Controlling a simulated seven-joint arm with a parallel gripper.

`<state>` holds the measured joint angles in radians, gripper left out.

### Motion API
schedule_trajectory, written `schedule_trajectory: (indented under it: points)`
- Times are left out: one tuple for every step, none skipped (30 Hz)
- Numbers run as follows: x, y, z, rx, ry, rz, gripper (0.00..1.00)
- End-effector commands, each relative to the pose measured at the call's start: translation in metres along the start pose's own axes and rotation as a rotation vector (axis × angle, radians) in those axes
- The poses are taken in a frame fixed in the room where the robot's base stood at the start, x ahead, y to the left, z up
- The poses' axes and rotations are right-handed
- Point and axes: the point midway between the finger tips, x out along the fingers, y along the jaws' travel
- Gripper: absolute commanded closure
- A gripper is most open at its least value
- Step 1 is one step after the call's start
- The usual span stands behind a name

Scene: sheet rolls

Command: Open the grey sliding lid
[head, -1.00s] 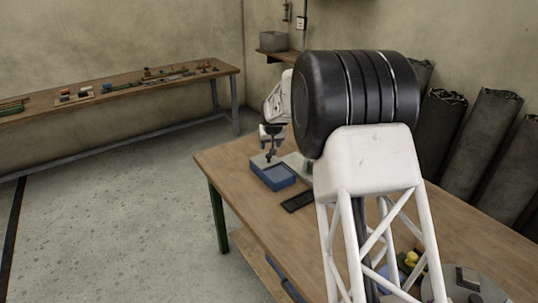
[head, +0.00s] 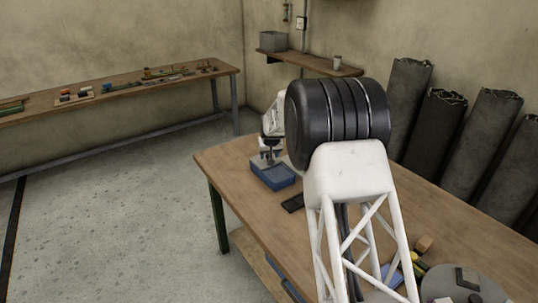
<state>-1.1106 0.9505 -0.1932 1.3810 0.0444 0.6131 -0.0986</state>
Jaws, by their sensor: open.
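A blue box (head: 275,181) stands near the far left end of the wooden table. A greyish patch shows on its top, which may be the grey sliding lid; it is too small and too covered to tell how far it is open. My gripper (head: 269,162) is open and points down over the top of the box, at its far side. I cannot tell whether the fingertips touch the lid. My own arm hides the area just right of the box.
Yellow and brown items (head: 421,252) and a grey round plate (head: 463,284) are at the near right. Dark sheet rolls (head: 443,135) stand by the wall. The table's left corner is clear.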

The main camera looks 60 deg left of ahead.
Motion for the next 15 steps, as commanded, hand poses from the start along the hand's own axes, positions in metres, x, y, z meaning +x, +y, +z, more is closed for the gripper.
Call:
schedule_trajectory:
  points:
    - [0.0012, 0.0000, -0.0005, 0.000, 0.001, 0.000, 0.44]
    - [0.0018, 0.0000, -0.0005, 0.000, 0.001, 0.000, 0.44]
    - [0.0026, 0.0000, -0.0005, 0.000, 0.001, 0.000, 0.44]
    - [0.0029, 0.0000, -0.0005, 0.000, 0.001, 0.000, 0.44]
    - [0.0032, 0.0000, -0.0005, 0.000, 0.001, 0.000, 0.44]
    - [0.0035, 0.0000, -0.0006, 0.000, 0.001, 0.000, 0.44]
    - [0.0035, 0.0000, -0.0006, 0.000, 0.001, 0.000, 0.44]
    - [0.0036, 0.0000, -0.0006, 0.000, 0.001, 0.000, 0.44]
    - [0.0036, 0.0000, -0.0006, 0.000, 0.001, 0.000, 0.44]
    - [0.0036, 0.0000, -0.0006, 0.000, 0.001, 0.000, 0.44]
    - [0.0036, 0.0000, -0.0005, 0.000, 0.001, 0.000, 0.44]
    - [0.0036, 0.0000, -0.0005, 0.000, 0.001, 0.000, 0.44]
    - [0.0036, 0.0000, -0.0005, 0.000, 0.001, 0.000, 0.44]
    - [0.0036, 0.0000, -0.0005, 0.000, 0.001, 0.000, 0.47]
    - [0.0036, 0.0000, -0.0005, 0.000, 0.001, 0.000, 0.53]
